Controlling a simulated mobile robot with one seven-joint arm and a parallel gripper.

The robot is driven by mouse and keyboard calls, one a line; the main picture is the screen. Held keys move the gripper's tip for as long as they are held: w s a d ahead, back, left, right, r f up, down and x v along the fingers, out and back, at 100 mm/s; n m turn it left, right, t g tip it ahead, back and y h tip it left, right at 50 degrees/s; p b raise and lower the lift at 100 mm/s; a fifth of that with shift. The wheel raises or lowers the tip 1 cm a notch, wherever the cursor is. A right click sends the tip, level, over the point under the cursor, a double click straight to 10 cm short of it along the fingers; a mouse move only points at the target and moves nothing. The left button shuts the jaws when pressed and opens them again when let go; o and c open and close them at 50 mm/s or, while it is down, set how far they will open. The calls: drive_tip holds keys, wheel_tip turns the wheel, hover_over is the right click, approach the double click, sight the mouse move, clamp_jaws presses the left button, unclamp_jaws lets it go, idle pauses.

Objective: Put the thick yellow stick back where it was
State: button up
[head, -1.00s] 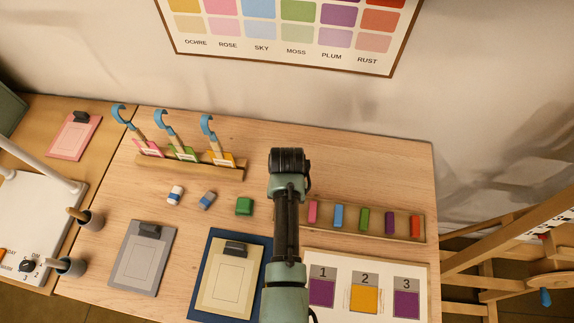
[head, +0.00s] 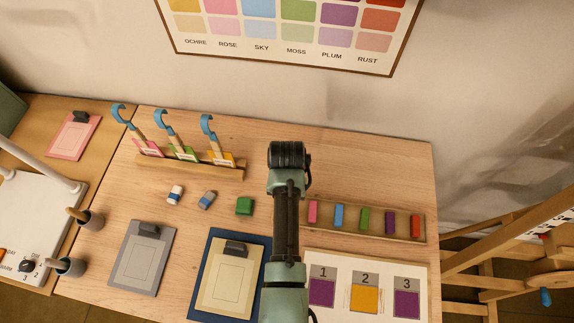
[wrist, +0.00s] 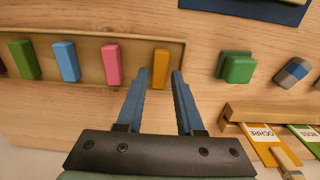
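The thick yellow stick (wrist: 160,69) stands in the end place of the shallow wooden tray (wrist: 89,62) in the wrist view, beside the pink stick (wrist: 112,65). My gripper (wrist: 159,77) is open, with its two blue fingers apart. The yellow stick shows in the gap between the fingertips, with visible space on both sides. In the head view the tray (head: 349,232) is partly hidden by my arm, and the yellow stick and my gripper are hidden.
Blue (head: 338,215), green (head: 364,219), purple and red sticks share the tray. A green block (head: 244,206) and two erasers lie to the left. A brush rack (head: 190,168) stands behind them. A numbered card (head: 336,268) lies in front of the tray.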

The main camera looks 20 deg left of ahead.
wheel_tip(320, 180, up, 10)
drive_tip(key=b, duration=0.1)
idle(0.7)
